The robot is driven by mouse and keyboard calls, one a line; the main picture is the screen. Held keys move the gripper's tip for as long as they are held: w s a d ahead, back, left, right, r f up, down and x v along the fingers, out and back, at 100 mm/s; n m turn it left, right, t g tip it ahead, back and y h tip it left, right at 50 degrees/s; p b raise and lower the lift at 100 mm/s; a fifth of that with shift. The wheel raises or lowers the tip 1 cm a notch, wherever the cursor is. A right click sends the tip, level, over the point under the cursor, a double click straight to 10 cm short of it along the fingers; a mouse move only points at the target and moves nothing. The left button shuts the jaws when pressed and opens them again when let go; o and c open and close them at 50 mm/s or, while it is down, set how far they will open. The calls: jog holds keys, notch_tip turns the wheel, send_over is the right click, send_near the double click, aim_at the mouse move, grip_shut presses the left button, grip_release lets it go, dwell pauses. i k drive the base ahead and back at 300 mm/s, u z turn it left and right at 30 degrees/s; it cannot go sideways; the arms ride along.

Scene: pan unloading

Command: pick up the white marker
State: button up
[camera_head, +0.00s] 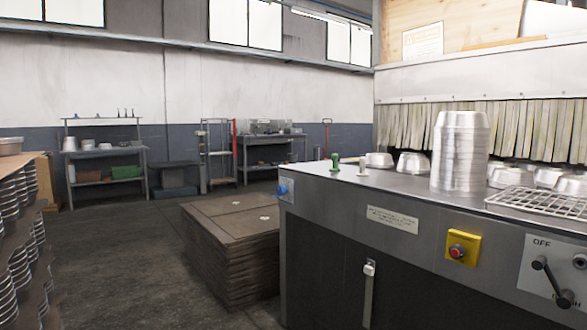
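A small upright white piece (362,168), which looks like the white marker, stands on the metal counter (400,186) near its left end. A similar green piece (335,162) stands just left of it, apart from it. My gripper is not in view.
A tall stack of metal pans (460,152) stands on the counter, right of the white piece. Several single pans (412,164) sit behind, and a wire rack (540,202) lies at the right. A brown stack of sheets (232,250) stands on the floor; open floor (120,260) lies left of it.

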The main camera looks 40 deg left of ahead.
aim_at(362, 160)
jog(key=u, duration=1.2)
